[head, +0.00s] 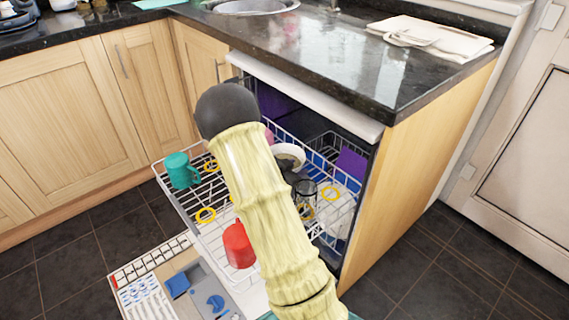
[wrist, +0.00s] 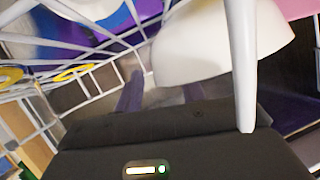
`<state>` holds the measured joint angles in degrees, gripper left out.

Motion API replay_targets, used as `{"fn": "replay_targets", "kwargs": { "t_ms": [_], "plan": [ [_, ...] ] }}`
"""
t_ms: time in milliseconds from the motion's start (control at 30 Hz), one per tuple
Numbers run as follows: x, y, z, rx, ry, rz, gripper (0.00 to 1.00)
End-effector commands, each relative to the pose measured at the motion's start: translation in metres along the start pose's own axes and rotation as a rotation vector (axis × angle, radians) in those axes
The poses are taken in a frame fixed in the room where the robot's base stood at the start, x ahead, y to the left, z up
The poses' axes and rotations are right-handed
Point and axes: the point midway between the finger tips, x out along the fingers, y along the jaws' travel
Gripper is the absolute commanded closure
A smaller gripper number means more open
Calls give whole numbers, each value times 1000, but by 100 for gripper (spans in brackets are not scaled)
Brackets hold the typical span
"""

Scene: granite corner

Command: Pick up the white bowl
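The white bowl (wrist: 205,42) fills the upper middle of the wrist view, tilted among the rack wires. In the head view a white curved piece that looks like the same bowl (head: 289,153) shows just right of my arm. My gripper (wrist: 160,88) is close to the bowl, with its two fingers apart. The left finger is beside the bowl's lower left edge. The right finger's tip is hidden by the bowl, so I cannot tell whether it touches. In the head view my arm hides most of the gripper.
A white rack wire (wrist: 243,70) crosses close in front of my gripper. The pulled-out dishwasher rack (head: 208,222) holds a green mug (head: 181,171), a red cup (head: 238,246) and yellow rings (head: 206,215). The dark countertop (head: 350,68) overhangs the opening. A purple item (head: 351,163) stands at right.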

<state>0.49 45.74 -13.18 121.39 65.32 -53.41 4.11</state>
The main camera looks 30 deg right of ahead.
Motion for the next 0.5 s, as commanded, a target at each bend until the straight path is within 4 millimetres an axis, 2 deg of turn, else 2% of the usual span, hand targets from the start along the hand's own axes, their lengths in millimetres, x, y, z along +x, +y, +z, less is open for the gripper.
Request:
{"fn": "replay_targets", "kwargs": {
  "t_ms": [67,267,500],
  "plan": [
    [0,0,0,0,0,0,60],
    [0,0,0,0,0,0,100],
    [0,0,0,0,1,0,100]
  ]
}}
